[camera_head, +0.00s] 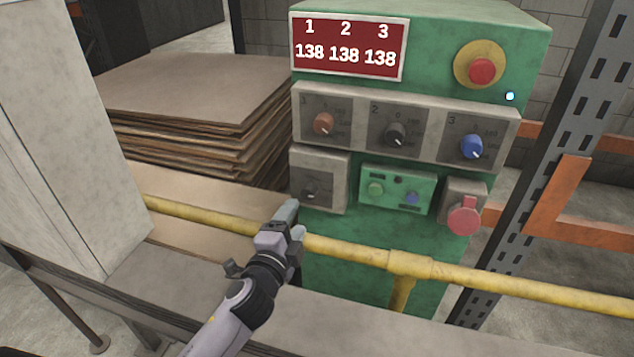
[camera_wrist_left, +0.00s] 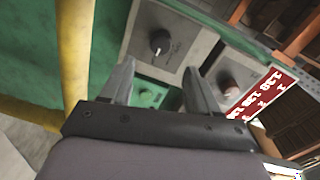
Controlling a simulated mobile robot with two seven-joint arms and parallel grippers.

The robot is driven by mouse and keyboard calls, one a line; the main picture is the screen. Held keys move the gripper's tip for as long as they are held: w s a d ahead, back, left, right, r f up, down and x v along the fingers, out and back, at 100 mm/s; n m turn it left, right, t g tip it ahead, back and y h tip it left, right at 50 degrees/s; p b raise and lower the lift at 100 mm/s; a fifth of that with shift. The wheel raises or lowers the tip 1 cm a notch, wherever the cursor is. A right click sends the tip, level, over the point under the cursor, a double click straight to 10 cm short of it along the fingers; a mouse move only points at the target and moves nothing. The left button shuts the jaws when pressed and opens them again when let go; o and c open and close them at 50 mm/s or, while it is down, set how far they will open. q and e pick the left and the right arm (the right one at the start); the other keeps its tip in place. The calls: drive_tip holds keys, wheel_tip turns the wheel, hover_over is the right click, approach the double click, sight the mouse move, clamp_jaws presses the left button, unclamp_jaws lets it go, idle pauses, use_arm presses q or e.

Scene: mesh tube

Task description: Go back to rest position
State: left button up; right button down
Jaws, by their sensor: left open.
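My left gripper (camera_head: 293,219) reaches up from the bottom of the head view. Its tips are just in front of the green control cabinet (camera_head: 375,265), near the yellow rail and below the lower-left grey knob box (camera_head: 319,181). In the left wrist view, the two fingers of this gripper (camera_wrist_left: 157,85) stand apart with nothing between them. A black knob (camera_wrist_left: 160,41) on a grey plate shows beyond the fingertips, apart from them. My right gripper is not in view.
A yellow rail (camera_head: 455,272) crosses in front of the cabinet. A stack of brown sheets (camera_head: 190,95) lies at left. A grey box-like column (camera_head: 60,150) stands at far left. A dark perforated post (camera_head: 560,130) and orange rack beams (camera_head: 565,195) are at right.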

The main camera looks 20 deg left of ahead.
use_arm(q)
drive_tip(key=s+a+f+n+g+y, duration=0.1)
drive_tip(key=s+a+f+n+g, duration=0.1)
drive_tip(key=s, duration=0.3)
drive_tip(key=s+a+f+n+g+y, duration=0.1)
drive_tip(key=s+a+f+n+g, duration=0.1)
drive_tip(key=s+n, duration=0.3)
drive_tip(key=s+a+f+n+g+y, duration=0.1)
drive_tip(key=s+a+f+n+g, duration=0.1)
drive_tip(key=s+f+n+g, duration=0.1)
drive_tip(key=shift+s+a+f+g, duration=0.1)
drive_tip(key=shift+s+a+g, duration=0.1)
drive_tip(key=shift+s, duration=0.25)
drive_tip(key=shift+s+a+f+g, duration=0.1)
drive_tip(key=shift+s+a, duration=0.1)
drive_tip(key=shift+s, duration=0.25)
drive_tip(key=s+d+n+g+h, duration=0.2)
drive_tip(key=s+n+g+h, duration=0.3)
drive_tip(key=s, duration=1.1)
drive_tip(key=w+d+f+m+t+p, duration=0.1)
drive_tip(key=w+d+f+t, duration=0.1)
drive_tip(key=w+f+t, duration=0.3)
drive_tip(key=shift+w+d+f+t+p, duration=0.3)
drive_tip(key=shift+w+f+p, duration=0.15)
drive_tip(key=shift+f, duration=1.25)
drive_tip(key=shift+w, duration=0.1)
drive_tip(key=shift+c, duration=0.3)
